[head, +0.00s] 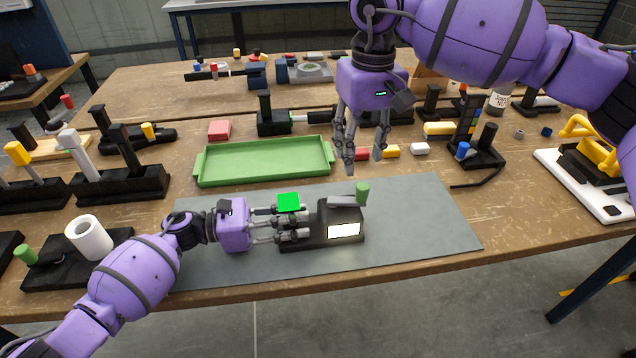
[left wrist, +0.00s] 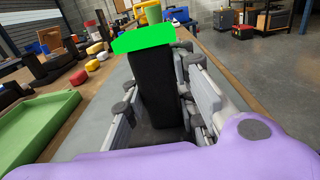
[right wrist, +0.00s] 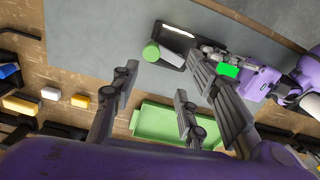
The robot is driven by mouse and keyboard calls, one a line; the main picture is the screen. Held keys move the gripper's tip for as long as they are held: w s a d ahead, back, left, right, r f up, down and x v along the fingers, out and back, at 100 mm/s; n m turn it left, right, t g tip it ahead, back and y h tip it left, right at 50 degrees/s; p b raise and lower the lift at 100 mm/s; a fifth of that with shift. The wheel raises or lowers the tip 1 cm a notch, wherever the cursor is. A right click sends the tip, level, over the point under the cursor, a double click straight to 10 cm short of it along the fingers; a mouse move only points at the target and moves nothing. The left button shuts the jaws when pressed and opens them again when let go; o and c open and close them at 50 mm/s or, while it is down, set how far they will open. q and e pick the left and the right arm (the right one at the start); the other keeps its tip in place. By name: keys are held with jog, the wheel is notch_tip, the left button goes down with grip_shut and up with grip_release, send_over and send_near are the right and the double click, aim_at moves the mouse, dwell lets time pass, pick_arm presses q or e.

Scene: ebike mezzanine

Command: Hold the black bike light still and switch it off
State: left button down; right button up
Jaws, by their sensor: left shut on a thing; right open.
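The black bike light (head: 325,221) stands on the grey mat, with a bright white panel (head: 344,231) on its front. A grey lever with a green knob (head: 362,193) is on its top right; the knob also shows in the right wrist view (right wrist: 151,51). A bright green block (head: 288,202) shows at the top of its left part. My left gripper (head: 292,222) is shut on this left part, its fingers on either side in the left wrist view (left wrist: 160,95). My right gripper (head: 362,158) is open and empty, above and behind the light, apart from the knob.
The grey mat (head: 430,215) is clear to the right of the light. A green tray (head: 262,163) lies behind it. Small red (head: 361,154), yellow (head: 391,152) and white (head: 420,148) blocks lie behind the mat. A black stand (head: 484,155) is further right.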

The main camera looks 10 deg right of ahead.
aim_at(349, 199)
jog(key=f+m, duration=0.4)
jog(key=m, duration=0.3)
jog(key=a+f+m, duration=0.1)
jog(key=f+m, duration=0.2)
jog(key=m, duration=0.4)
jog(key=f+m, duration=0.4)
jog(key=m, duration=0.3)
jog(key=shift+w+a+f+m, duration=0.15)
jog(key=shift+w+f+m, duration=0.15)
jog(key=shift+w, duration=0.1)
